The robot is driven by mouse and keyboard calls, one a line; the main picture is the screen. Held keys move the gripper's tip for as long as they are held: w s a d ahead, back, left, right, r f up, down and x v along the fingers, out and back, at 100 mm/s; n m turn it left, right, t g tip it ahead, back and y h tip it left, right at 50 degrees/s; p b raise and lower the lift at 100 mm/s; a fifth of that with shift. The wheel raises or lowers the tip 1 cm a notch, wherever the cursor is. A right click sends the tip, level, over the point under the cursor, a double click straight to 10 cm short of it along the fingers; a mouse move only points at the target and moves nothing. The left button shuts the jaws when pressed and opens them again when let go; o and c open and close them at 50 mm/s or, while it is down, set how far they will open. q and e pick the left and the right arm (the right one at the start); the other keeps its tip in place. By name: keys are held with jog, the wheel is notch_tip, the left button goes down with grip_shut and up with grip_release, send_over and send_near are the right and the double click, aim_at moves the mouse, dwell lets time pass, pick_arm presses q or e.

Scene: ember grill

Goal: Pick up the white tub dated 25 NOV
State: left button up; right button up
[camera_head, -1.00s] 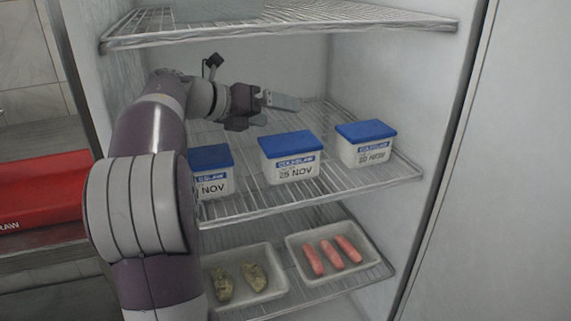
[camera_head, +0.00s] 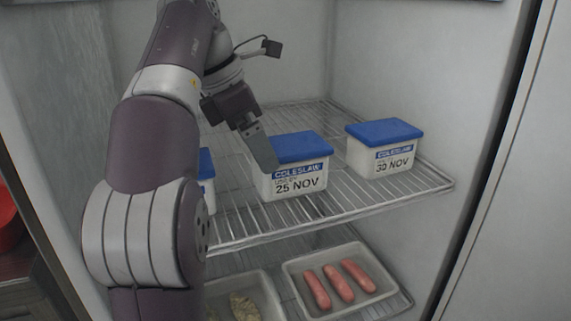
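The white tub dated 25 NOV (camera_head: 297,182) has a blue lid and a coleslaw label. It stands upright on the wire shelf, in the middle of a row of tubs. My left gripper (camera_head: 264,155) points down at the tub's left side. One grey finger shows there, overlapping the left edge of the lid and wall. The other finger is not visible, so I cannot tell how wide the gripper is or whether it touches the tub. My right gripper is not in view.
A similar tub dated 30 NOV (camera_head: 383,150) stands to the right. Another tub (camera_head: 207,180) at the left is mostly hidden by my arm. On the shelf below are a tray (camera_head: 378,301) of pink sausages and a tray (camera_head: 271,290) with greenish food. The fridge wall (camera_head: 440,90) bounds the right.

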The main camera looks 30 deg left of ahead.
aim_at(303, 141)
pick_arm(q)
jog(key=shift+w+d, duration=0.85)
jog(key=shift+w, duration=0.15)
jog(key=w+d, duration=0.3)
jog(key=shift+w, duration=0.25)
jog(key=shift+b+x, duration=0.65)
jog(key=shift+x, duration=0.15)
jog(key=shift+r, duration=0.15)
jog(key=c, duration=1.1)
jog(key=shift+r, duration=0.1)
